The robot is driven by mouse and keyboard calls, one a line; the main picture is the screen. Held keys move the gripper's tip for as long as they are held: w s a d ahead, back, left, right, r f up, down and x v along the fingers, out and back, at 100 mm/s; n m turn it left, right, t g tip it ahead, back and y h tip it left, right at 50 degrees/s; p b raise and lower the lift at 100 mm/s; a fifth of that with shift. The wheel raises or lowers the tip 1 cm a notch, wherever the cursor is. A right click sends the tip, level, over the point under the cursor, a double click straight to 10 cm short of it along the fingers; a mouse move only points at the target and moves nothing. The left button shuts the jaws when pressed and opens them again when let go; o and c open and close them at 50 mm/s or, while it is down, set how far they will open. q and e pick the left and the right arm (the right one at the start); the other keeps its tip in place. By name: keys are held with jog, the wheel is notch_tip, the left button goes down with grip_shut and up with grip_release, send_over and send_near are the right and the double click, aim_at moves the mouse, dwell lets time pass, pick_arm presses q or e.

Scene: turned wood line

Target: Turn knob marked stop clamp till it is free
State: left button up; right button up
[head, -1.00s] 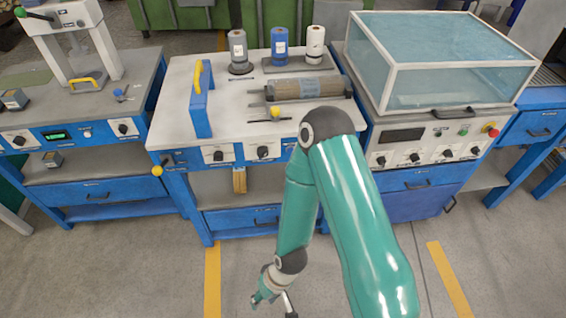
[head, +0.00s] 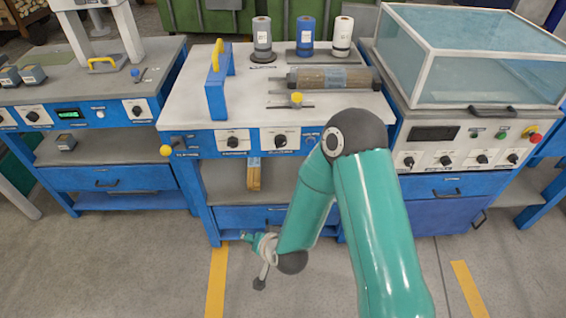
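No label reading stop clamp is legible at this size, so I cannot tell which knob carries it. The middle bench (head: 262,83) has two black front knobs, a left one (head: 233,142) and a right one (head: 280,141). A yellow knob (head: 296,99) stands on a bar on the bench top, and a yellow ball (head: 165,151) sits at the front left corner. My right gripper (head: 252,259) is low in front of the bench's lower drawer, well below the knobs and apart from them. It is small and seen from behind; its fingers are unclear. My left gripper is out of view.
A blue frame with a yellow top (head: 217,88) stands at left. A clear-walled box (head: 470,63) is on the right bench. Floor in front is free.

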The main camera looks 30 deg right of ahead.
jog(key=w+d+r+m+t+h+b, duration=0.1)
jog(key=w+d+m+t+h+b, duration=0.3)
jog(key=w+d+b, duration=0.15)
jog(key=m+t+h+b, duration=0.2)
jog(key=m+h+b, duration=0.4)
send_near(281, 146)
pick_arm(q)
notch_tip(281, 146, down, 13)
jog(key=p, duration=0.1)
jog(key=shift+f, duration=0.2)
pick_arm(e)
jog(key=shift+n, duration=0.3)
jog(key=x, duration=1)
